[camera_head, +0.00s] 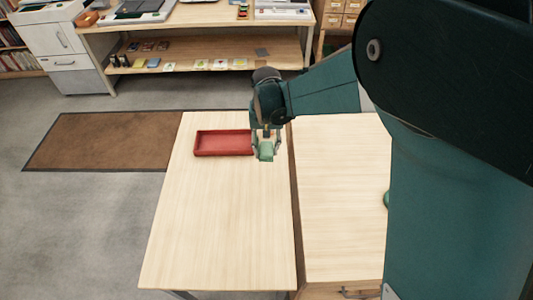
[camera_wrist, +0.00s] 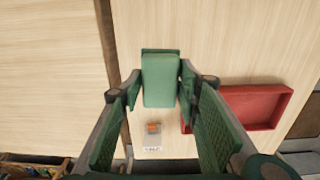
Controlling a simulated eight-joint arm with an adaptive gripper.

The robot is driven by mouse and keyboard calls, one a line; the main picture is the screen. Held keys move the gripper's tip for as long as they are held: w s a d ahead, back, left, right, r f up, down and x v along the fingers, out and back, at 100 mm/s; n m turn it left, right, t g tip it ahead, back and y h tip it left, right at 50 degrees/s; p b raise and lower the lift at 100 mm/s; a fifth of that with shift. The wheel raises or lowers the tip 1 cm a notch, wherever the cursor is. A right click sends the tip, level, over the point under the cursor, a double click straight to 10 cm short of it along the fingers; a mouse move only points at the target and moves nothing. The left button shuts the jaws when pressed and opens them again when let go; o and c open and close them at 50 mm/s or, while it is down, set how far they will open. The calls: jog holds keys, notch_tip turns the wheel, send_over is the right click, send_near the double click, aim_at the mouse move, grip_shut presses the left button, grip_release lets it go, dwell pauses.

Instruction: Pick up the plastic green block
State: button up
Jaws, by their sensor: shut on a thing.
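The plastic green block (camera_head: 266,152) is held at the end of my gripper (camera_head: 265,144), at the far right part of the left tabletop in the head view. In the wrist view the green block (camera_wrist: 161,80) lies between the two fingertips, which touch its sides. My gripper (camera_wrist: 160,90) is shut on it. The block appears to be above the tabletop, but its exact height is hard to tell.
A red tray (camera_head: 224,154) stands just left of the block on the light wood table (camera_head: 215,225). A second wood tabletop (camera_head: 340,200) adjoins on the right, with a green thing (camera_head: 386,199) partly hidden by my arm. A small white-and-orange item (camera_wrist: 152,138) shows in the wrist view.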

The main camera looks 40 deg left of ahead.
jog(key=shift+r, duration=0.5)
dwell(0.3)
